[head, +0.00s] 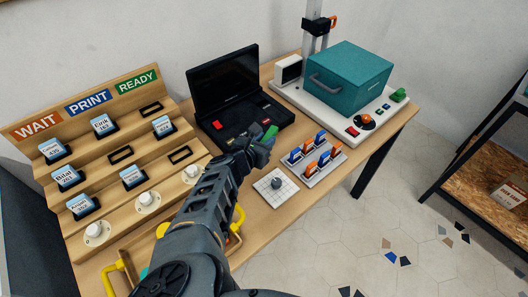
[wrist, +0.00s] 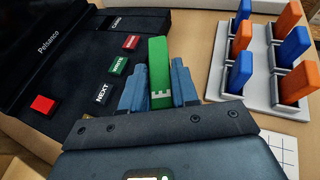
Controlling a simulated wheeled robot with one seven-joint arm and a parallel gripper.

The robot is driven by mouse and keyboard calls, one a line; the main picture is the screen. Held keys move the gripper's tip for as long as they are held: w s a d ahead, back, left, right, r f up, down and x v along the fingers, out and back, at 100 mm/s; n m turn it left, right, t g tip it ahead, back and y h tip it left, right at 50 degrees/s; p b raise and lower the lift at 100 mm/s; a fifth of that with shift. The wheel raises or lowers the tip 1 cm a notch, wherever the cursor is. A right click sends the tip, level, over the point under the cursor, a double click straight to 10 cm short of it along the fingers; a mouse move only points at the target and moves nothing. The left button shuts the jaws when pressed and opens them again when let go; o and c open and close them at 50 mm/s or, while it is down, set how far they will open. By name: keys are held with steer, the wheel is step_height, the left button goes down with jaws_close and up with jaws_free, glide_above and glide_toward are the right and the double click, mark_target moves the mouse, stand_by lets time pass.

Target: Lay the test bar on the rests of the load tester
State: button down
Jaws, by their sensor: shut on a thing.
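My gripper (head: 262,145) is over the table in front of the black laptop-like console. Its two blue fingers are shut on a green stick (wrist: 158,62) with white marks near its lower end, which points away from the wrist. The green stick (head: 270,132) also shows at the fingertips in the head view. I see no piece that is clearly a test bar and no clear rests of a load tester. A white-based machine with a teal hood (head: 347,77) and a tall grey column stands at the back right; its hood looks closed and hides the inside.
The black console (head: 228,88) stands open behind my gripper. A grey rack (head: 318,174) with several blue and orange sticks is to the right. A white gridded tile (head: 265,192) bears a small grey knob. A stepped wooden board (head: 115,150) with labelled cards fills the left.

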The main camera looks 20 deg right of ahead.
steer(key=shift+f+b, duration=1.35)
steer(key=shift+f, duration=0.55)
steer(key=shift+f, duration=0.15)
steer(key=c, duration=1.1)
jaws_free()
steer(key=shift+r, duration=0.2)
steer(key=p+v, duration=0.5)
steer(key=v, duration=0.5)
steer(key=shift+a+r+p, duration=0.1)
steer(key=shift+r+p, duration=0.1)
steer(key=shift+p, duration=0.15)
steer(key=shift+v, duration=0.8)
steer(key=shift+f, duration=0.15)
